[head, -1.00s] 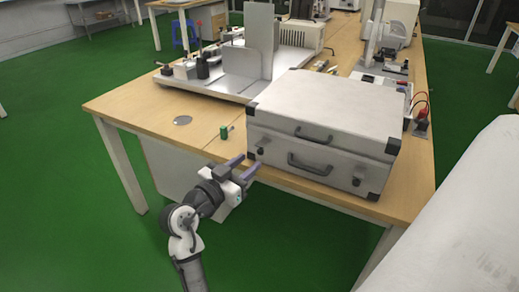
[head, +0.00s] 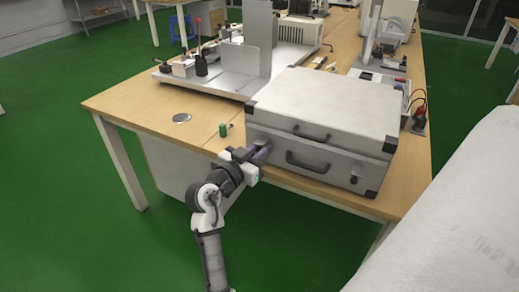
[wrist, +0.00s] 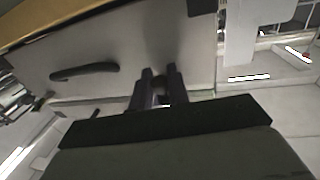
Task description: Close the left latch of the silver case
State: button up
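The silver case (head: 325,110) lies closed on the wooden table with its front side toward me. Its right latch (head: 355,181) shows as a small dark fitting low on the front. My gripper (head: 264,150) is at the left part of the front and hides the left latch in the head view. In the wrist view, my gripper's two dark fingers (wrist: 160,72) point at the case front (wrist: 125,55) and stand a small gap apart. A small dark fitting, likely the left latch (wrist: 160,83), shows between them. I cannot tell whether the fingers touch it.
Two dark handles, an upper one (head: 312,133) and a lower one (head: 307,162), stick out from the case front. A metal apparatus (head: 225,80) is behind. The table's left front corner is mostly clear.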

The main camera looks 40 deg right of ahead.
grip_shut()
